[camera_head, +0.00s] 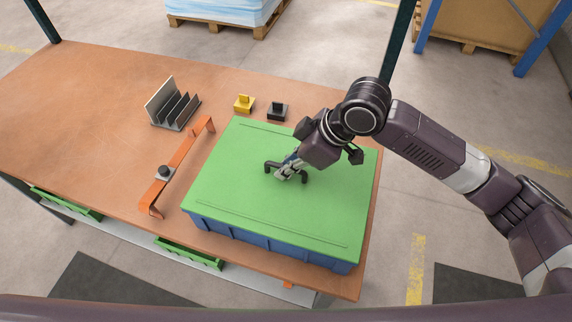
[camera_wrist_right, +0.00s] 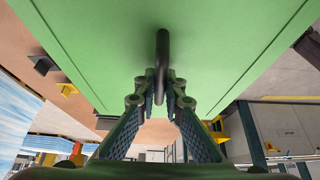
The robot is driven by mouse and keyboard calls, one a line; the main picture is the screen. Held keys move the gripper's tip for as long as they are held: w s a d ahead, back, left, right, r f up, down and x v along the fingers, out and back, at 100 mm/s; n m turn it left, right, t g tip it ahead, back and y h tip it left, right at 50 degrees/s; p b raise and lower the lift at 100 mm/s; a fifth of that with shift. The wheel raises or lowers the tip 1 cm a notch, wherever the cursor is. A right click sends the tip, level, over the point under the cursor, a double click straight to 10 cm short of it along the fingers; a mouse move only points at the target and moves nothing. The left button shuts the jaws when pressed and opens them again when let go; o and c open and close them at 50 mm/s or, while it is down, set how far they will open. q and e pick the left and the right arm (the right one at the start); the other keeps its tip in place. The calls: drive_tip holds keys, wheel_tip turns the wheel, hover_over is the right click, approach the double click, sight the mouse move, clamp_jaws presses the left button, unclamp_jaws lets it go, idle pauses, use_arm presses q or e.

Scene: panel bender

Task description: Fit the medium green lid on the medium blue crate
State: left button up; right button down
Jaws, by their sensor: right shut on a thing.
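The green lid (camera_head: 240,180) lies over the top of the blue crate (camera_head: 262,238) on the workbench. Its edges look roughly lined up with the crate's sides in the head view; I cannot tell whether it is fully seated. A dark handle (camera_head: 303,178) stands at the lid's middle. My right gripper (camera_head: 283,174) is shut on this handle, coming in from the right. The wrist view shows its fingers (camera_wrist_right: 162,92) closed around the handle (camera_wrist_right: 162,55), with the lid's green face (camera_wrist_right: 95,40) beyond. My left gripper is not in view.
On the wooden workbench (camera_head: 85,110), an orange bracket (camera_head: 180,160) with a dark knob lies left of the crate. A grey slotted rack (camera_head: 175,108), a yellow block (camera_head: 244,104) and a black block (camera_head: 277,111) stand behind. The bench's left part is clear.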

drive_tip(key=shift+f, duration=0.15)
drive_tip(key=c, duration=2)
unclamp_jaws()
drive_tip(key=shift+o, duration=0.2)
drive_tip(key=v, duration=1.2)
